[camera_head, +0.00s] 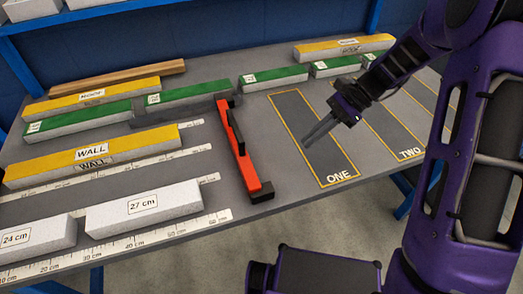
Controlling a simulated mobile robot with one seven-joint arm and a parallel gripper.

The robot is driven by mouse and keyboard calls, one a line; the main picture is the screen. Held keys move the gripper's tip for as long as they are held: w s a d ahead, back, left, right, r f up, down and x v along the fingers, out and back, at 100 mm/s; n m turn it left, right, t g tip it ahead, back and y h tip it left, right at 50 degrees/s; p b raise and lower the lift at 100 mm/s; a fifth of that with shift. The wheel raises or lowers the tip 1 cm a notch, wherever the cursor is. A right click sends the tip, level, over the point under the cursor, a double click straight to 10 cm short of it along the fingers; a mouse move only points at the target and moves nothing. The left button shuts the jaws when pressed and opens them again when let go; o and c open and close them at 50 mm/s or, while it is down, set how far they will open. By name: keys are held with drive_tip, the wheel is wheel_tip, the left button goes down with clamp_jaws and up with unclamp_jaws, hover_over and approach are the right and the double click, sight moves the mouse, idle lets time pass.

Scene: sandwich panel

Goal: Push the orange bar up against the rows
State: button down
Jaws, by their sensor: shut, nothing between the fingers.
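The orange bar (236,143) lies on the grey table, running from back to front, with a dark upright piece on its middle and a black block at its front end. To its left lie the rows: a green-topped row (82,121), a yellow row marked WALL (100,153) and a white row with a 27 cm block (143,207). The front of the bar is apart from the white and yellow rows, with bare table between. A grey piece by the green row reaches the bar's back part. My gripper (307,145) is shut and empty, right of the bar, above the ONE panel.
Panel ONE (290,110) and panel TWO (390,130) are outlined in yellow and look empty. Ruler strips (130,243) run along the rows. More green (273,77) and yellow (343,48) pieces lie at the back. The table's front edge is close to the bar's front end.

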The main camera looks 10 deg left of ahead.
drive_tip(key=b+x, duration=0.2)
drive_tip(key=x, duration=0.8)
drive_tip(key=shift+s+a, duration=0.15)
drive_tip(key=shift+s, duration=0.1)
drive_tip(key=shift+s+a, duration=0.35)
drive_tip(key=shift+a, duration=0.2)
drive_tip(key=shift+s+a, duration=0.3)
drive_tip(key=shift+a, duration=0.25)
drive_tip(key=shift+s+a+r, duration=0.1)
drive_tip(key=shift+s+a, duration=0.25)
drive_tip(key=shift+a, duration=0.35)
drive_tip(key=s+a, duration=0.2)
drive_tip(key=a, duration=0.2)
drive_tip(key=s+a, duration=0.3)
drive_tip(key=a, duration=0.1)
drive_tip(key=s+a, duration=0.2)
drive_tip(key=a, duration=0.1)
drive_tip(key=shift+s+a+p, duration=0.15)
drive_tip(key=shift+a+p, duration=0.2)
drive_tip(key=shift+a, duration=0.05)
